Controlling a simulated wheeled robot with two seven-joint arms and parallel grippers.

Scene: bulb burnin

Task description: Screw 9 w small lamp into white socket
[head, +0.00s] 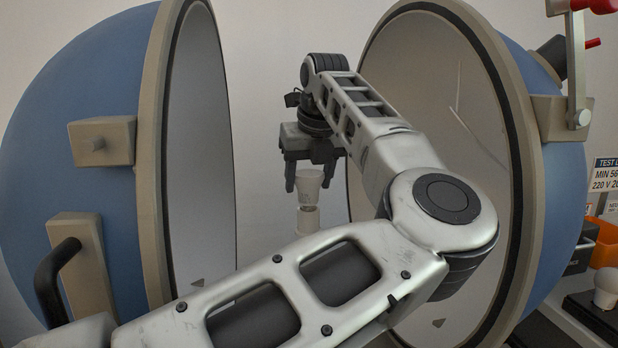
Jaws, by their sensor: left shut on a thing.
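My left gripper (308,182) points down between two halves of a large blue sphere, its fingers on either side of a small white lamp (309,196). It is shut on the lamp, which is upright. Directly below stands a pale, upright cylinder that looks like the white socket (308,221). The lamp's lower end meets or nearly meets its top; I cannot tell how deep it sits. My left forearm hides what is under the socket. My right gripper is out of view.
The left sphere half (70,190) and right sphere half (450,110) stand open with pale insides, flanking my arm closely. At the right are a test label (606,174), an orange bin (604,243) and another white bulb (607,287) on a dark base.

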